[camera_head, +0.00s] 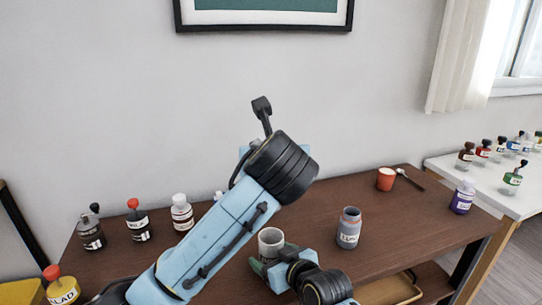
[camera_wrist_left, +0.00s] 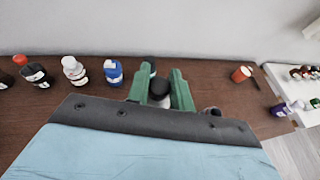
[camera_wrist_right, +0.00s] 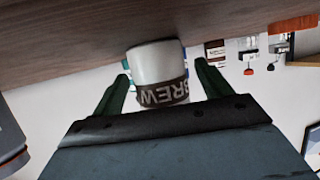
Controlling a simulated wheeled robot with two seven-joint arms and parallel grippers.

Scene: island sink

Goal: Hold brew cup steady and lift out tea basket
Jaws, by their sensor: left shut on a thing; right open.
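The white brew cup (camera_head: 271,243) stands on the brown table. In the right wrist view the cup (camera_wrist_right: 157,65) shows its dark BREW band. My right gripper (camera_wrist_right: 163,82) is open, with one green finger on each side of the cup. In the left wrist view my left gripper (camera_wrist_left: 161,88) is shut on a small dark, rounded piece (camera_wrist_left: 159,88), with something pale just below it. This looks like the tea basket, but its full shape is hidden. My raised left arm hides the left fingers in the head view. I cannot tell what is inside the cup.
A grey labelled jar (camera_head: 348,229) stands right of the cup. An orange cup (camera_head: 386,179) and a spoon (camera_head: 410,180) are at the back right. Several bottles, including a white one (camera_head: 182,212), line the left. A white table (camera_head: 500,195) holds more bottles.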

